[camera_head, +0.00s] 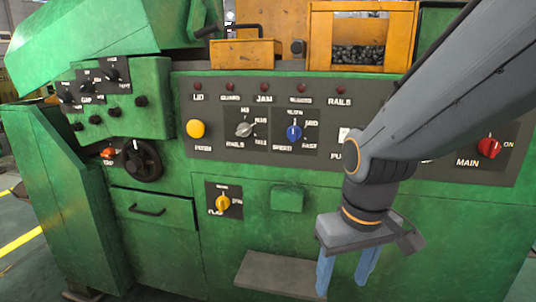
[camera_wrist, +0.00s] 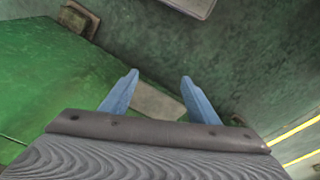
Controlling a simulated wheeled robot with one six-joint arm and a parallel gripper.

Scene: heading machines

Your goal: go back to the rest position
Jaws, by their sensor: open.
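My gripper (camera_head: 346,275) hangs in front of the green machine (camera_head: 262,240), at the lower right of the head view, with its fingers pointing down. Its two blue fingers are apart and nothing is between them. In the wrist view the open fingers (camera_wrist: 160,88) also show, with a grey plate beyond them. My arm comes in from the upper right and covers part of the control panel (camera_head: 262,172), including much of a push button near its middle right.
The panel carries a yellow button (camera_head: 195,129), a grey knob (camera_head: 244,129), a blue knob (camera_head: 293,132) and a red main switch (camera_head: 489,147). A grey shelf (camera_head: 275,275) sticks out low, left of my gripper. An orange bin (camera_head: 360,28) of dark parts stands above.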

